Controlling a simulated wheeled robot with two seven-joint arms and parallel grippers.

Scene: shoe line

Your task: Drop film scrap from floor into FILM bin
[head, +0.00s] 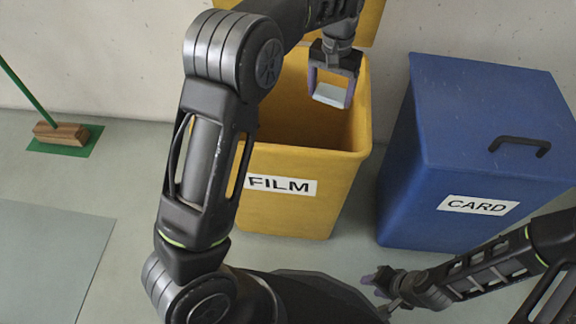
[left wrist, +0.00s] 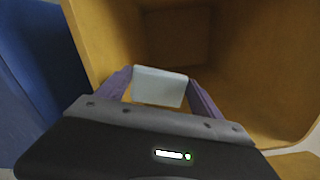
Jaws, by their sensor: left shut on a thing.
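The yellow FILM bin (head: 291,190) stands open near the middle of the head view, with its label on the front. My left gripper (head: 331,96) is over the bin's mouth, fingers pointing down. It is shut on a pale film scrap (head: 331,94). The scrap also shows in the left wrist view (left wrist: 159,87) between the purple fingers, with the bin's inside walls (left wrist: 240,60) behind it. My right gripper (head: 381,281) is low at the bottom right, in front of the bins. Its fingers are too small and dark to tell their state.
A blue CARD bin (head: 425,190) with a closed lid and black handle stands right of the FILM bin. A broom (head: 60,133) rests on a green patch at the far left. A grey mat (head: 50,260) lies on the floor at the left.

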